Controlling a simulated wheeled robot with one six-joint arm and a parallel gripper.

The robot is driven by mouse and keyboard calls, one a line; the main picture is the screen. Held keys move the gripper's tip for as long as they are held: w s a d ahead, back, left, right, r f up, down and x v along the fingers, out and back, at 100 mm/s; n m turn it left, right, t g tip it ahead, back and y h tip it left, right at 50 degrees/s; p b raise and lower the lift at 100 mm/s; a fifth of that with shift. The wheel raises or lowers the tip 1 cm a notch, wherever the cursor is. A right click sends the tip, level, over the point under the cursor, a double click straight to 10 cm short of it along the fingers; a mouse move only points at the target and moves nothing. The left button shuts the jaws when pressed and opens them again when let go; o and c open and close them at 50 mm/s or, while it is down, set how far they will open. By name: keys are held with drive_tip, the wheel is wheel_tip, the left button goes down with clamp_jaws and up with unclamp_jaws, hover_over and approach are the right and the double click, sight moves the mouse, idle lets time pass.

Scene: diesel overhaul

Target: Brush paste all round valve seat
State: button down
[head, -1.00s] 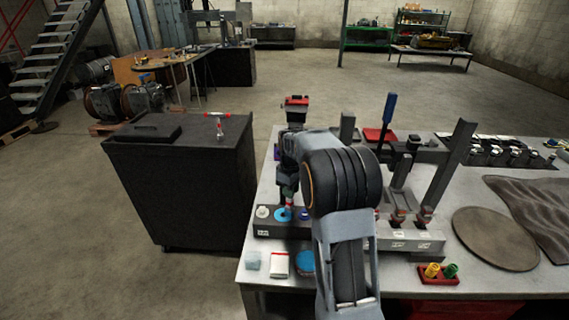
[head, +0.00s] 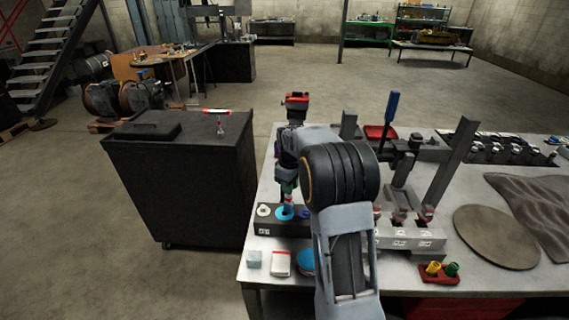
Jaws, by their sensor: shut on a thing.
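My gripper (head: 288,182) points down over the left part of the bench. It is shut on a slim upright tool with a green and reddish lower part, probably the brush (head: 288,200); its jaws are small and partly hidden. The tool's lower end is at a blue round piece with a pale middle (head: 281,214) on a dark labelled block (head: 267,229). I cannot tell whether it touches. A white ring (head: 264,210) is left of it and a darker blue round piece (head: 304,212) right. Which piece is the valve seat, and any paste, I cannot make out.
A grey block with reddish round parts (head: 400,237) and upright posts (head: 455,165) stand right of my arm. A pale box (head: 280,263), a blue round tin (head: 306,260) and a red tray (head: 438,275) lie in front. A black cabinet (head: 180,190) stands left.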

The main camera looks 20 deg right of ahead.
drive_tip(key=shift+w+a, duration=0.1)
drive_tip(key=shift+w, duration=0.5)
drive_tip(key=shift+w+r+p, duration=0.15)
drive_tip(key=shift+r+p, duration=0.1)
drive_tip(key=shift+p, duration=0.05)
wheel_tip(320, 180, up, 2)
drive_tip(key=shift+r+p, duration=0.15)
drive_tip(key=shift+p, duration=0.4)
drive_tip(key=shift+r+p, duration=1.15)
drive_tip(key=shift+r, duration=1.5)
